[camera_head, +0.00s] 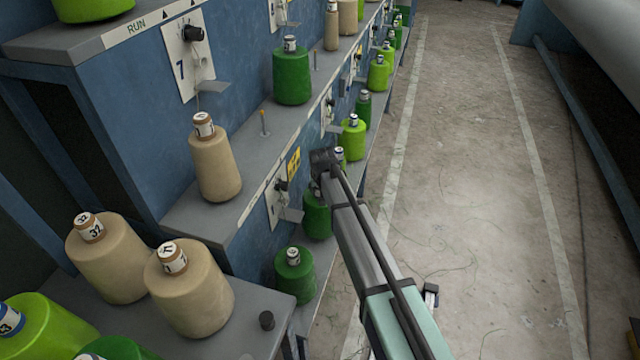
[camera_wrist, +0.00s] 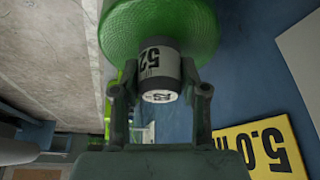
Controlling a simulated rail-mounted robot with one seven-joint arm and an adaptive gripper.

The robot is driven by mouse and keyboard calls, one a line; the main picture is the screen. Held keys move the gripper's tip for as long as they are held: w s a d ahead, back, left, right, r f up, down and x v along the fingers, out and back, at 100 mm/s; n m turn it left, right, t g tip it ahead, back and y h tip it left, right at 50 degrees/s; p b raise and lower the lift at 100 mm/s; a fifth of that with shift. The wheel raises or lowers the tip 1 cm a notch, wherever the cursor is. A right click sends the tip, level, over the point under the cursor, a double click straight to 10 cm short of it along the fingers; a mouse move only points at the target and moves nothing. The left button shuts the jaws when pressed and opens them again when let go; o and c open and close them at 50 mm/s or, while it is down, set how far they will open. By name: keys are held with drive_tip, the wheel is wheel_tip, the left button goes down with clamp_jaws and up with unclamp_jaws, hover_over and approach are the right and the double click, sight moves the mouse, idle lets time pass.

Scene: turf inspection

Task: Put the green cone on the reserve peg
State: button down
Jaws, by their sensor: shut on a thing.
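My gripper (camera_wrist: 160,88) is shut on the label-wrapped tube at the top of a green cone (camera_wrist: 160,25), one finger on each side; the tube's printed number looks like 52. In the head view my gripper (camera_head: 318,184) is in front of the blue machine's lower side, and the green cone (camera_head: 317,217) hangs below it, partly hidden by my arm. Whether its base touches anything is hidden. A bare peg with an orange tip (camera_head: 263,122) stands on the upper shelf, between a beige cone and a dark green cone. I cannot tell which peg is the reserve one.
A beige cone (camera_head: 215,165) and a dark green cone (camera_head: 291,76) stand on the shelf (camera_head: 218,212). Another bare peg (camera_head: 315,57) stands farther back. Below are another green cone (camera_head: 295,275) and two beige cones (camera_head: 190,290). The aisle floor (camera_head: 470,200) at right is clear.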

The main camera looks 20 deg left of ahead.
drive_tip(key=shift+f, duration=1.3)
drive_tip(key=c, duration=1)
unclamp_jaws()
drive_tip(key=shift+f, duration=0.15)
drive_tip(key=o, duration=0.4)
